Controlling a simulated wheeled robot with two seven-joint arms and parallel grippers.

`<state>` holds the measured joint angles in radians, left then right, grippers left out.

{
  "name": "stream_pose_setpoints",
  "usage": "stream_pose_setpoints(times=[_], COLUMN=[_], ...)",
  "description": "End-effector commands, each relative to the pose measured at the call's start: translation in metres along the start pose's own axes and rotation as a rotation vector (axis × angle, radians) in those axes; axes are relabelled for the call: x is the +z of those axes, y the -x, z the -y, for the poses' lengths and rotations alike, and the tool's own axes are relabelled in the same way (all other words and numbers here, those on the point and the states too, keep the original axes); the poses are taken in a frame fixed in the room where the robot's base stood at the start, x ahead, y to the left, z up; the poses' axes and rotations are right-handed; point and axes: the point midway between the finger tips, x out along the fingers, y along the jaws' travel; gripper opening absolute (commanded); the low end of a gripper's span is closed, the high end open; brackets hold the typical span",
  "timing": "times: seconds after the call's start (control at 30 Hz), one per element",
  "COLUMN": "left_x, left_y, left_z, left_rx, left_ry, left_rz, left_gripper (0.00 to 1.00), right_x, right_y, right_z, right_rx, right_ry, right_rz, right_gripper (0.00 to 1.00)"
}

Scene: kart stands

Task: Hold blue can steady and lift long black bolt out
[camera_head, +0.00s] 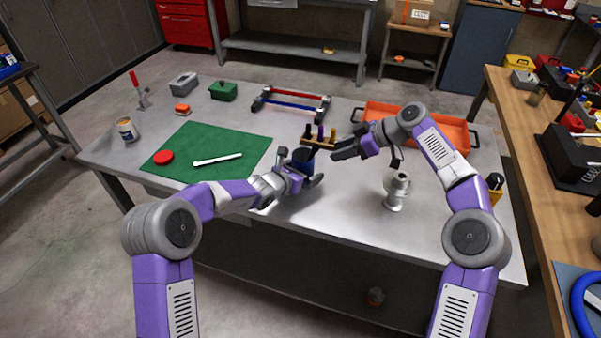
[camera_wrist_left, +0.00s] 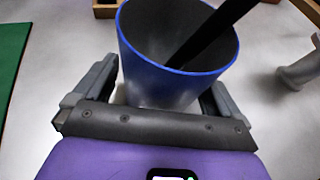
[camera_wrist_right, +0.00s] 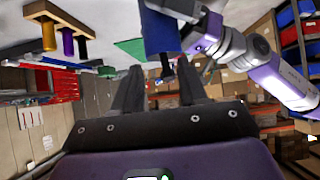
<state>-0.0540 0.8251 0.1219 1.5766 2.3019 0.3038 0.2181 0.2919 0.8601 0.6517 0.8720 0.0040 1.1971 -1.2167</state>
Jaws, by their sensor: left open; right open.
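The blue can (camera_head: 303,160) stands upright on the grey table. In the left wrist view the blue can (camera_wrist_left: 170,80) sits between the fingers of my left gripper (camera_wrist_left: 158,95), which is open around it. The long black bolt (camera_wrist_left: 210,32) leans in the can and rises out past its rim. My right gripper (camera_head: 337,151) is open and empty, just right of the can. In the right wrist view the blue can (camera_wrist_right: 160,32) shows ahead, with a dark end, likely the bolt (camera_wrist_right: 167,68), near the gap between the fingertips. The bolt's lower end is hidden.
A wooden rack with coloured pegs (camera_head: 328,142) stands right behind the can. An orange tray (camera_head: 455,133) lies at the back right, a metal flanged part (camera_head: 395,190) at the front right. A green mat (camera_head: 190,140) with a red disc and white tool lies left.

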Motion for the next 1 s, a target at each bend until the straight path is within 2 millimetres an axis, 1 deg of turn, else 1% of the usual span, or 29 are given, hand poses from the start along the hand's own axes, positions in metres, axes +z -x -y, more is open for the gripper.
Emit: stream_pose_setpoints(times=[0.13,0.17,0.5,0.7,0.77,0.87,1.0], left_x=[0.0,0.0,0.0,0.0,0.0,0.0,0.0], left_y=[0.0,0.0,0.0,0.001,0.001,0.001,0.001], left_z=[0.0,0.0,0.0,0.0,0.0,0.0,0.0], left_rx=[0.0,0.0,0.0,0.0,0.0,0.0,0.0], left_ry=[0.0,0.0,0.0,0.0,0.0,0.0,0.0], left_rz=[0.0,0.0,0.0,-0.001,-0.001,-0.001,-0.001], left_gripper=[0.98,0.95,0.43,0.42,0.42,0.42,0.42], right_x=[0.0,0.0,0.0,0.0,0.0,-0.001,-0.007], right_y=[0.0,0.0,0.0,0.0,0.0,0.0,-0.001], right_z=[0.0,0.0,0.0,0.0,0.0,-0.002,-0.011], right_rx=[0.0,0.0,0.0,0.0,0.001,0.021,0.113], right_ry=[0.0,0.0,0.0,0.0,0.0,0.003,0.015], right_rz=[0.0,0.0,0.0,0.0,0.0,0.002,0.005], right_gripper=[0.43,0.43,0.43,0.43,0.51,0.51,0.51])
